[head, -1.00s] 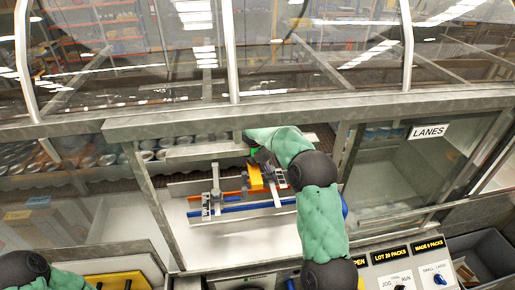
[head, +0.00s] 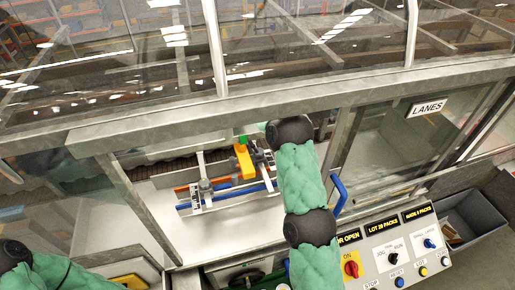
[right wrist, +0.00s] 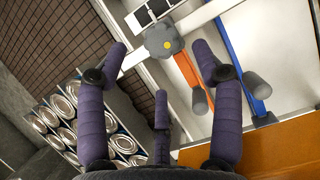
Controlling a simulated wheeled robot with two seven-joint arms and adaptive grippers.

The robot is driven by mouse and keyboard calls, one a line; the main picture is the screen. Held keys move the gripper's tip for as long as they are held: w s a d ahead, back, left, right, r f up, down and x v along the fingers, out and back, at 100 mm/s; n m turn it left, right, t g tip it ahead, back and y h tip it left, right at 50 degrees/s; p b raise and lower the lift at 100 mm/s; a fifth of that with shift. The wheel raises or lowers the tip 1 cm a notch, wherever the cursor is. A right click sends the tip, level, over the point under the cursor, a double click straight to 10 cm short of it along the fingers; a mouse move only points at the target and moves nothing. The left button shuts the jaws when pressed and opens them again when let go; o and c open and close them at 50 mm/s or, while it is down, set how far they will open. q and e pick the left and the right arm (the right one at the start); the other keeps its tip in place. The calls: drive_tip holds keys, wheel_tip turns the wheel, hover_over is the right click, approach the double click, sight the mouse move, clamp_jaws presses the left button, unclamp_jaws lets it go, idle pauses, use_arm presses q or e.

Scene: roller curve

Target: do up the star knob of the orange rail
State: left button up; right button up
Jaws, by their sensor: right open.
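The star knob (right wrist: 165,40), grey with a yellow centre, sits on a pale crossbar by the end of the orange rail (right wrist: 186,68) in the right wrist view. My right gripper (right wrist: 160,62) is open, its dark purple fingers spread around the knob's near side. No finger clearly touches it. In the head view my right forearm hides most of this gripper, and the orange rail (head: 182,188) shows only in part behind the blue rail (head: 232,196). My left gripper is out of view; only part of its arm shows at the lower left.
Packed cans (right wrist: 62,105) lie left of the fingers in the right wrist view. A metal frame beam (head: 230,108) crosses above the opening. A control panel (head: 395,255) and grey bin (head: 470,220) are at the right.

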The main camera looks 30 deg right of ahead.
drive_tip(key=x, duration=0.5)
drive_tip(key=shift+d+f+p, duration=0.1)
drive_tip(key=shift+f+p, duration=0.2)
drive_tip(key=shift+p, duration=0.1)
drive_tip(key=c, duration=1.1)
